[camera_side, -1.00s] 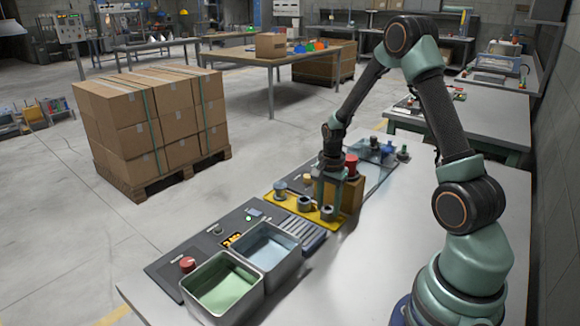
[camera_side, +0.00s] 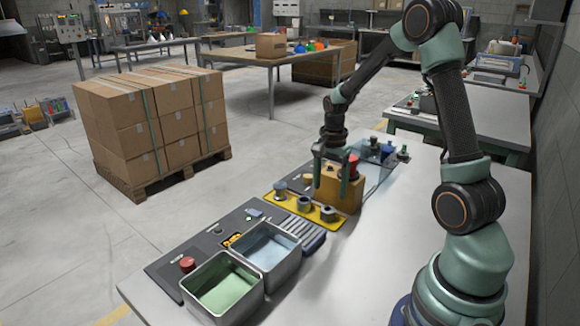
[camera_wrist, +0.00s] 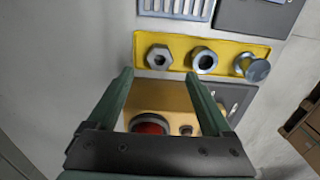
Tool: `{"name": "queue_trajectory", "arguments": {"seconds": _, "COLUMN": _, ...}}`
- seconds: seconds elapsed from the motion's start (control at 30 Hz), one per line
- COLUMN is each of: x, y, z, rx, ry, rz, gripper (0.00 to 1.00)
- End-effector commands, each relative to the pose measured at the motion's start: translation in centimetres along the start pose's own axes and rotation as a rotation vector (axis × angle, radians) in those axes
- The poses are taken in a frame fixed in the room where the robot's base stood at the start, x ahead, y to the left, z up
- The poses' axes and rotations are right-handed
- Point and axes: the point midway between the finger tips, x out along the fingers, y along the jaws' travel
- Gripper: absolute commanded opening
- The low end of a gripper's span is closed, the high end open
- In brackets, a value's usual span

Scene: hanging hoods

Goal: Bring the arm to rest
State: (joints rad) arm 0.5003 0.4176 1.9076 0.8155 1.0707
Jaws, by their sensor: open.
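My gripper (camera_side: 331,178) is open and empty, pointing down at the yellow-brown box with a red button (camera_side: 340,189). In the side view its fingers overlap the upper part of the box. In the wrist view my gripper (camera_wrist: 158,74) has its two fingers spread wide, with the red button (camera_wrist: 148,124) showing between them near the bottom. Whether the fingers touch the box is unclear. My arm arches over the right side of the grey table (camera_side: 400,235).
A yellow plate (camera_side: 291,206) with several metal parts lies beside the box. A green-bottomed bin (camera_side: 222,290) and a blue-bottomed bin (camera_side: 268,248) stand at the table's near left. Dark panels line the left edge. The table's middle right is bare.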

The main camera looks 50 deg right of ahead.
Motion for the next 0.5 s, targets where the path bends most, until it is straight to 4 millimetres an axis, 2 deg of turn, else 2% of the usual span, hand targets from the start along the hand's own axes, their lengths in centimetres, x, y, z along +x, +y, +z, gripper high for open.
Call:
{"name": "queue_trajectory", "arguments": {"seconds": 0.03, "x": -1.2, "y": -0.1, "z": -0.1, "rx": 0.000, "ry": 0.003, "rz": -0.005, "gripper": 0.84}}
{"name": "queue_trajectory", "arguments": {"seconds": 0.2, "x": -3.9, "y": -0.1, "z": 0.0, "rx": 0.000, "ry": 0.002, "rz": -0.003, "gripper": 0.84}}
{"name": "queue_trajectory", "arguments": {"seconds": 0.37, "x": -5.2, "y": 0.0, "z": 0.0, "rx": -0.003, "ry": 0.001, "rz": -0.002, "gripper": 0.84}}
{"name": "queue_trajectory", "arguments": {"seconds": 0.5, "x": -6.6, "y": -0.1, "z": 1.2, "rx": -0.079, "ry": 0.014, "rz": -0.025, "gripper": 0.84}}
